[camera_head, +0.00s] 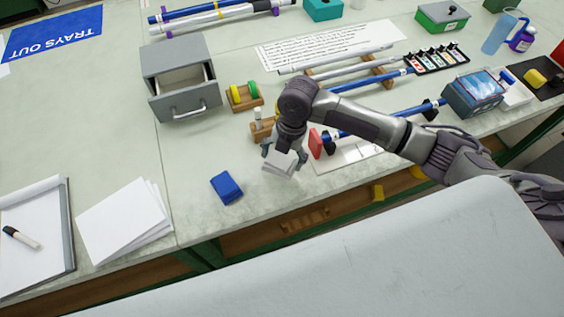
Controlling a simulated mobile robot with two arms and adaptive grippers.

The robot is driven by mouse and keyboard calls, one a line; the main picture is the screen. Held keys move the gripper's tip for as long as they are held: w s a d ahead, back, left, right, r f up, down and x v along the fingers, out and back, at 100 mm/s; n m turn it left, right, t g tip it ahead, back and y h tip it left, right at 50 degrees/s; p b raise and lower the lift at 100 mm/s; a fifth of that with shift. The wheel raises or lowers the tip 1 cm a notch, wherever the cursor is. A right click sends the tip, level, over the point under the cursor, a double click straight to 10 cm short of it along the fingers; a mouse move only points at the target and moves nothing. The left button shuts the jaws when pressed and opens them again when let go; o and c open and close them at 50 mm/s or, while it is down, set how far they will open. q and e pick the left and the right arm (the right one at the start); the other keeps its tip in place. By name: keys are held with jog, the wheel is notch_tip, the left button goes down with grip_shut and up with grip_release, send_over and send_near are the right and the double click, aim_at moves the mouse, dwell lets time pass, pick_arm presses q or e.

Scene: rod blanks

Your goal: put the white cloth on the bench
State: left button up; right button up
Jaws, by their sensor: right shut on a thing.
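The white cloth (279,163) is a small, pale, folded-looking piece at the front part of the bench (280,196). My right gripper (284,157) points down over it and is shut on it. The fingers and wrist hide part of the cloth. I cannot tell whether its underside touches the bench top or hangs just above it. My left gripper is not in view.
A blue block (227,187) lies left of the cloth. A grey drawer unit (181,78) stands behind, its drawer partly open. A red block (315,143) and blue rods (371,82) are to the right. Bench surface around the blue block is clear.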

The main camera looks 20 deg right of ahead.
aim_at(282, 166)
jog(key=shift+f+p, duration=0.4)
jog(key=shift+f, duration=1.65)
jog(key=shift+f, duration=0.1)
jog(key=o, duration=0.8)
jog(key=r, duration=0.4)
jog(key=d+r, duration=0.1)
jog(key=r, duration=0.3)
jog(key=d+r+b, duration=0.1)
jog(key=r, duration=0.3)
jog(key=shift+w, duration=0.1)
jog(key=shift+a, duration=0.15)
